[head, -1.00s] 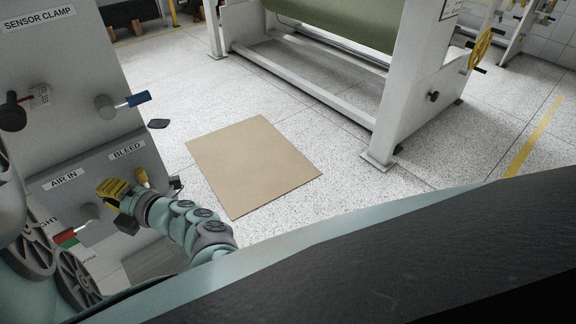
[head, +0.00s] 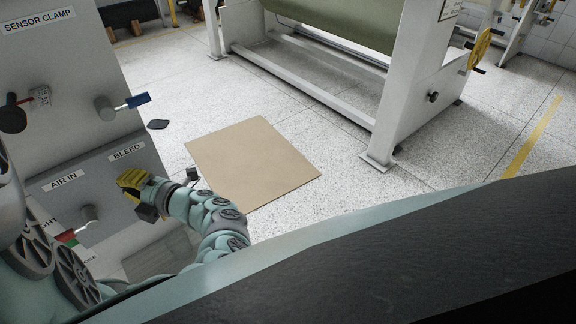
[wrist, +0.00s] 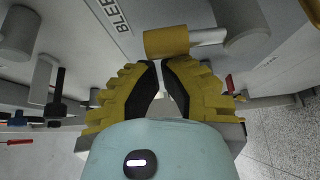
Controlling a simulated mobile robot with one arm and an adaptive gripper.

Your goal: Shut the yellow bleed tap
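The bleed tap's yellow handle (wrist: 166,41) shows at the top middle of the wrist view, on a pale stem running right to a round grey body (wrist: 246,28). The "BLEED" label (head: 127,151) is on the grey panel; part of it shows at the wrist view's top. My gripper (wrist: 159,63) has yellow fingers with black pads, its tips close together just below the yellow handle. Whether they touch it I cannot tell. Nothing shows held between the pads. In the head view my gripper (head: 126,179) is below the label, and the tap cannot be told apart behind it.
A blue handled tap (head: 124,102) is higher on the panel. A brown sheet (head: 252,162) lies on the open floor to the right, before a white-framed machine (head: 404,85).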

